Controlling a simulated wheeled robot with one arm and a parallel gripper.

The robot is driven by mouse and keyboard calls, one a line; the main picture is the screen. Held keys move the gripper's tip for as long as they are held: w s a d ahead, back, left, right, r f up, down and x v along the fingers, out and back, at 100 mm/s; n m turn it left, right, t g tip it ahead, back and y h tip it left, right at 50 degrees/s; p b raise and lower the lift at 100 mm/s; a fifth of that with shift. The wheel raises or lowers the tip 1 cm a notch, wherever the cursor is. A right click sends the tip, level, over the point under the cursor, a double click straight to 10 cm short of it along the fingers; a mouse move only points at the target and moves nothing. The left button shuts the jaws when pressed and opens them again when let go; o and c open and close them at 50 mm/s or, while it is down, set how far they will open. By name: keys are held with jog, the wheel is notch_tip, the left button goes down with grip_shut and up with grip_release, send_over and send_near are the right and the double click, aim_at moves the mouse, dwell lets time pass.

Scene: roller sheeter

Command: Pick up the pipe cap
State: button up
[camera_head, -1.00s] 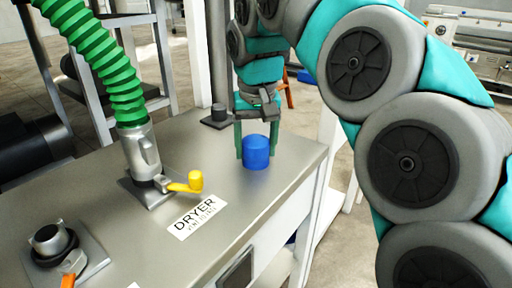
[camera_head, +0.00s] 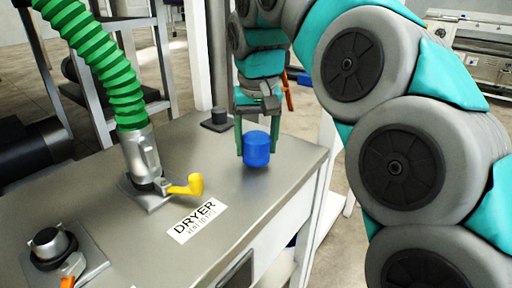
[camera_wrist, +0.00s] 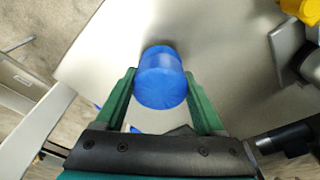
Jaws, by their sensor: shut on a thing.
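The pipe cap is a blue cylinder (camera_head: 257,149), upright near the right end of the grey metal table (camera_head: 130,232). My gripper (camera_head: 257,142) comes down from above with its green fingers on either side of the cap, shut on it. The cap appears slightly above the tabletop. In the wrist view the cap (camera_wrist: 161,78) sits between the two green fingers (camera_wrist: 163,95), and the table surface shows beyond it.
A green hose (camera_head: 95,65) ends in a metal fitting with a yellow handle (camera_head: 190,186). A "DRYER" label (camera_head: 196,220) lies in front of it. A knob with an orange lever (camera_head: 52,244) is at the left.

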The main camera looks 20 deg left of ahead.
jog(key=shift+r, duration=0.9)
jog(key=shift+s+r, duration=0.1)
jog(key=shift+s, duration=0.05)
jog(key=s, duration=0.5)
jog(key=s+d+r+b, duration=0.1)
jog(key=s, duration=0.4)
jog(key=s+b, duration=0.1)
jog(key=s, duration=0.4)
jog(key=shift+s+d+r, duration=0.2)
jog(key=shift+s+d, duration=0.1)
jog(key=shift+r, duration=0.1)
jog(key=shift+r+p, duration=0.35)
jog(key=shift+r, duration=0.4)
